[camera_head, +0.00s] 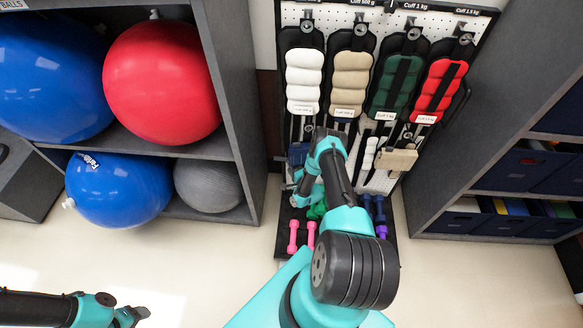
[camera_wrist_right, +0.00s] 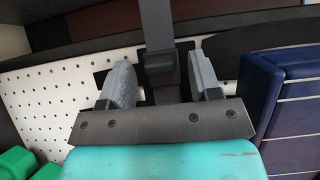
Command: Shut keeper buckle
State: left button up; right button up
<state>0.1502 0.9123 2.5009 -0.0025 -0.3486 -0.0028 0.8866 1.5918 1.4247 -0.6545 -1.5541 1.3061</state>
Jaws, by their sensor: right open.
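In the right wrist view, a grey strap (camera_wrist_right: 156,22) comes down from the top edge to a dark block (camera_wrist_right: 160,68), which looks like the keeper buckle. My right gripper (camera_wrist_right: 159,62) is open, with one finger on each side of the strap and buckle. I see gaps on both sides but cannot tell the depth or whether the buckle is open.
A navy padded piece (camera_wrist_right: 291,110) stands close to the right finger. Pegboard (camera_wrist_right: 50,95) lies behind. White, tan, green and red cuffs (camera_head: 437,88) hang above my arm. Pink dumbbells (camera_head: 293,236) lie below. Shelves with balls (camera_head: 163,80) and bins (camera_head: 520,165) flank the rack.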

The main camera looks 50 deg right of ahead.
jog(key=shift+w, duration=0.15)
jog(key=c, duration=0.9)
jog(key=shift+w+h, duration=0.15)
jog(key=shift+h, duration=0.15)
jog(key=shift+w+m+g+h, duration=0.25)
jog(key=shift+m+g+h, duration=0.15)
jog(key=shift+m+h, duration=0.45)
jog(key=shift+w+m+g+h, duration=0.2)
jog(key=shift+m+g+h, duration=0.2)
jog(key=shift+m+h, duration=0.45)
jog(key=o, duration=0.9)
jog(key=shift+a+n, duration=0.1)
jog(key=shift+n, duration=0.2)
